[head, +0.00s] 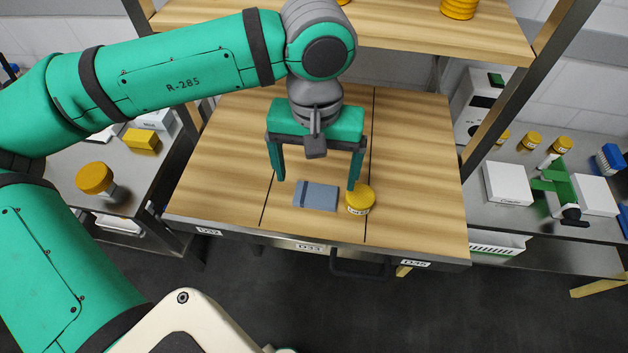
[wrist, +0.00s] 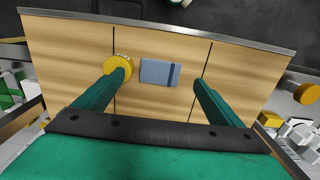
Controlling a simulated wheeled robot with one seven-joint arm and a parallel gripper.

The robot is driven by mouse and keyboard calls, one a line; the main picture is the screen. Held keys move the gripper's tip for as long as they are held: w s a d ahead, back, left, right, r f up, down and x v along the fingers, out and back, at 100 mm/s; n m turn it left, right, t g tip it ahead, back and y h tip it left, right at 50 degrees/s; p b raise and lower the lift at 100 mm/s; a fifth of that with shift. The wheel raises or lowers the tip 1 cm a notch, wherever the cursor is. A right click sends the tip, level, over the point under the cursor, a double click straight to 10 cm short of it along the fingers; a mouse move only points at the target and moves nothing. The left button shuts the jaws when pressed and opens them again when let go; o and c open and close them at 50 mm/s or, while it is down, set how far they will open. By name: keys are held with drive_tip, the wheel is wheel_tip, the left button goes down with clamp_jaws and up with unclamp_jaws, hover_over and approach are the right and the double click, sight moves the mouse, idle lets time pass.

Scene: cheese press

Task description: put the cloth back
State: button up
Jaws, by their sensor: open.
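A folded blue-grey cloth (head: 316,196) with a darker stripe near one end lies flat on the wooden table top, close to its front edge. It also shows in the wrist view (wrist: 160,73), between the fingers. My gripper (head: 315,183) is open and empty, with its two green fingers pointing down above and just behind the cloth. In the wrist view my gripper (wrist: 160,78) spans wider than the cloth. A round yellow labelled jar or block (head: 360,198) stands just right of the cloth, close to my right finger in the head view.
The wooden table (head: 420,150) is otherwise largely bare. A wooden shelf (head: 400,30) hangs above its back. Side benches hold a yellow block (head: 140,138), white boxes (head: 508,183) and a green device (head: 555,185). A dark handle (head: 360,268) juts from the table front.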

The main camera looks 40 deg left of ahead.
wheel_tip(320, 180, up, 8)
drive_tip(key=shift+r, duration=0.15)
drive_tip(key=shift+w, duration=0.1)
idle(0.6)
